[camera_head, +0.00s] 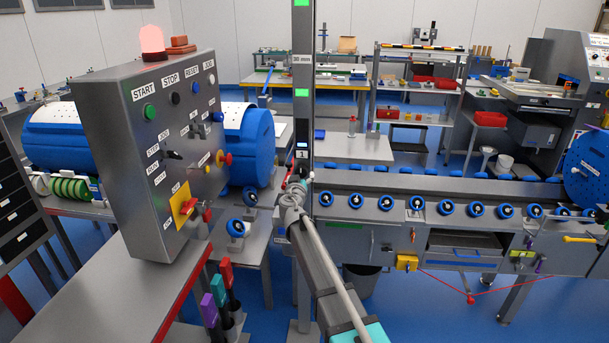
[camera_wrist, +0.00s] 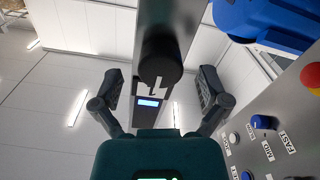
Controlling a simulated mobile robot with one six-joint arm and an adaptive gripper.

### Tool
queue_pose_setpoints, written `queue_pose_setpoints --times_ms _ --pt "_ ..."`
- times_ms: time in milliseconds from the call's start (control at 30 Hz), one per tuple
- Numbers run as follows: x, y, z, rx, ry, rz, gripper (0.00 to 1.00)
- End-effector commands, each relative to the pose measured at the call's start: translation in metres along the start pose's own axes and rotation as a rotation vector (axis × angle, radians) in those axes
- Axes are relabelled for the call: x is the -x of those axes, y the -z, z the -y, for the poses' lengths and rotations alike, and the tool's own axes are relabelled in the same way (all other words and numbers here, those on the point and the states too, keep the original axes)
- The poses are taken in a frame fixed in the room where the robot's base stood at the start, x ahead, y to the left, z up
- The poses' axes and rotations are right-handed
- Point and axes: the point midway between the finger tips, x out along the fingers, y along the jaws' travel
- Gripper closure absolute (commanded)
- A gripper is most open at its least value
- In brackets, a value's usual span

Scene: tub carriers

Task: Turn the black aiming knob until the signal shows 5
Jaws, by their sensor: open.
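The black aiming knob (camera_wrist: 161,58) sits on the face of a grey upright post (camera_wrist: 178,25) in the wrist view, with a white mark on its front. A small blue-lit display (camera_wrist: 149,102) is just below it; its digits are too small to read. The display also shows in the head view (camera_head: 302,145). My gripper (camera_wrist: 158,88) is open, with one finger to the left and one to the right of the knob, apart from it. In the head view my gripper (camera_head: 299,180) is at the post, below the display, and the knob cannot be made out.
A grey control box (camera_head: 150,100) with buttons and a lit red lamp (camera_head: 152,40) stands left of the post. A roller conveyor (camera_head: 440,190) runs to the right. Colored-handled tools (camera_head: 219,290) stand in holders at the front. A blue drum (camera_head: 250,145) is behind the box.

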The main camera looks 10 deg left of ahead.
Motion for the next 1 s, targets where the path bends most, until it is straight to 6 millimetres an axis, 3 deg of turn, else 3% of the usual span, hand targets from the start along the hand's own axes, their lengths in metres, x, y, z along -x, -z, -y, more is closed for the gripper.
queue_pose_setpoints --times_ms 200,633,1000 --pt "-0.020 0.000 0.001 0.000 0.001 0.000 0.05" --pt "-0.023 0.000 0.001 0.000 0.001 0.000 0.07" --pt "-0.023 0.000 0.001 0.000 0.001 0.000 0.76"
